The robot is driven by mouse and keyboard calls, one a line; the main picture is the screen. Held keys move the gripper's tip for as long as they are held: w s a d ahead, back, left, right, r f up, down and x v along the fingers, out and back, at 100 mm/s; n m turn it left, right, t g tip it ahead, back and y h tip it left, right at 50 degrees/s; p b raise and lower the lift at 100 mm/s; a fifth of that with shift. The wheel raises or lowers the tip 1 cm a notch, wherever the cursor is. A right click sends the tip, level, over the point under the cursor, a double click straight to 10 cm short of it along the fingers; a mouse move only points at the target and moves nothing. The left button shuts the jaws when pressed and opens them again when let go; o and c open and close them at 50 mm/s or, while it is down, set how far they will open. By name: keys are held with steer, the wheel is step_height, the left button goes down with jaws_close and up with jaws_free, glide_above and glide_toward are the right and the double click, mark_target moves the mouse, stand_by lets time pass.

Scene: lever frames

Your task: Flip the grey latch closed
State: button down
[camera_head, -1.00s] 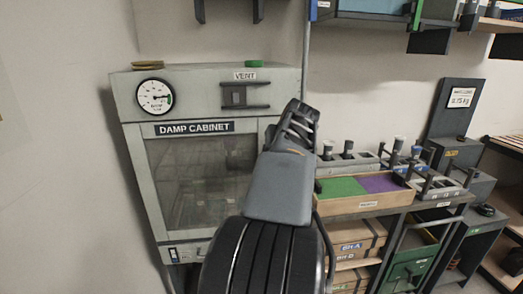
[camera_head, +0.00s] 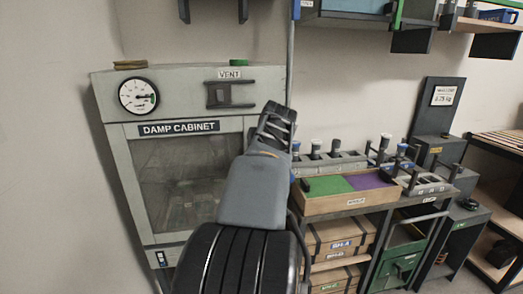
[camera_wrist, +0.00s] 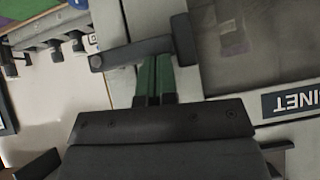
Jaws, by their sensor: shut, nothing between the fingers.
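The grey latch (camera_wrist: 140,50) shows in the wrist view as a dark bar on the damp cabinet's front. One end is a rounded pivot over the frame edge, and a wider block (camera_wrist: 184,40) is at the other end, near the door. My gripper (camera_wrist: 155,62) has its green fingers together and empty, with the tips right at the bar's near edge. I cannot tell if they touch it. In the head view my gripper (camera_head: 276,122) is at the right side of the damp cabinet (camera_head: 105,110) and hides the latch.
The cabinet has a dial gauge (camera_head: 139,96), a vent slide (camera_head: 231,94) and a glass door (camera_head: 180,185). To the right stands a bench with a wooden tray (camera_head: 330,203) of green and purple, and several knobs behind it. Shelves (camera_head: 505,145) are at the far right.

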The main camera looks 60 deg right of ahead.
steer(key=w+r+p+v, duration=0.1)
steer(key=v, duration=0.5)
steer(key=d+r+p+v, duration=0.1)
steer(key=p+v, duration=0.1)
steer(key=v, duration=0.5)
steer(key=shift+w, duration=0.45)
steer(key=shift+f, duration=0.1)
